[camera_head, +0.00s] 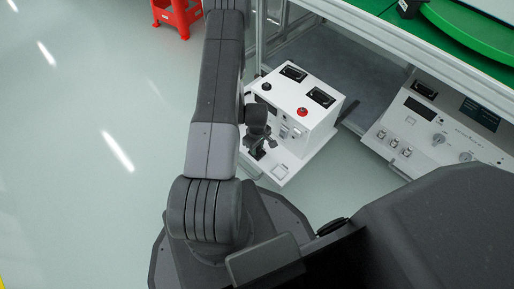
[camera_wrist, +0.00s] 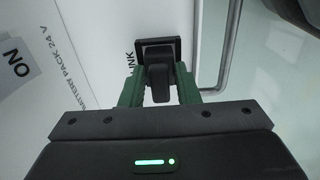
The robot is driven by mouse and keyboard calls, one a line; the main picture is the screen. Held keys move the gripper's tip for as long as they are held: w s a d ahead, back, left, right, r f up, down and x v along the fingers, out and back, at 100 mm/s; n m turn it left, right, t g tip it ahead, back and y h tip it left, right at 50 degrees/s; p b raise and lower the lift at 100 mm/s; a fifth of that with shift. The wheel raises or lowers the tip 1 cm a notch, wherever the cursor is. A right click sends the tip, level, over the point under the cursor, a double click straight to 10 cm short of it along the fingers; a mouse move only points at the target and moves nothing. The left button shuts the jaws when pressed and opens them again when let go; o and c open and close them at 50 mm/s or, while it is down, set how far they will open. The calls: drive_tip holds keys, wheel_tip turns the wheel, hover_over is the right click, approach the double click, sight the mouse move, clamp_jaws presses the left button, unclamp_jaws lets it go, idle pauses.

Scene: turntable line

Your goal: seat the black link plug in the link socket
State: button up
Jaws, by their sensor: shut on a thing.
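In the wrist view, my gripper (camera_wrist: 160,72) has two green fingers shut on the black link plug (camera_wrist: 159,88). The plug lies between the fingers, its far end in front of the black square link socket (camera_wrist: 158,42) on a white panel with the lettering LINK beside it. The plug's far end overlaps the socket's lower part. I cannot tell how deep it sits or whether it is in contact. In the head view, my gripper (camera_head: 257,138) is small and dark at the front of the white battery box (camera_head: 288,107); the plug and link socket cannot be made out there.
The box has a red button (camera_head: 302,112) and black fittings on top. A metal handle bar (camera_wrist: 227,60) stands right of the socket. A white control panel (camera_head: 430,130) and a green turntable (camera_head: 470,30) are at the right. A red stand (camera_head: 180,14) is far back; the left floor is clear.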

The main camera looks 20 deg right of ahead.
drive_tip(key=shift+f, duration=0.1)
drive_tip(key=o, duration=1.1)
drive_tip(key=shift+c, duration=0.2)
wheel_tip(320, 180, up, 12)
drive_tip(key=p, duration=0.4)
drive_tip(key=shift+r, duration=0.25)
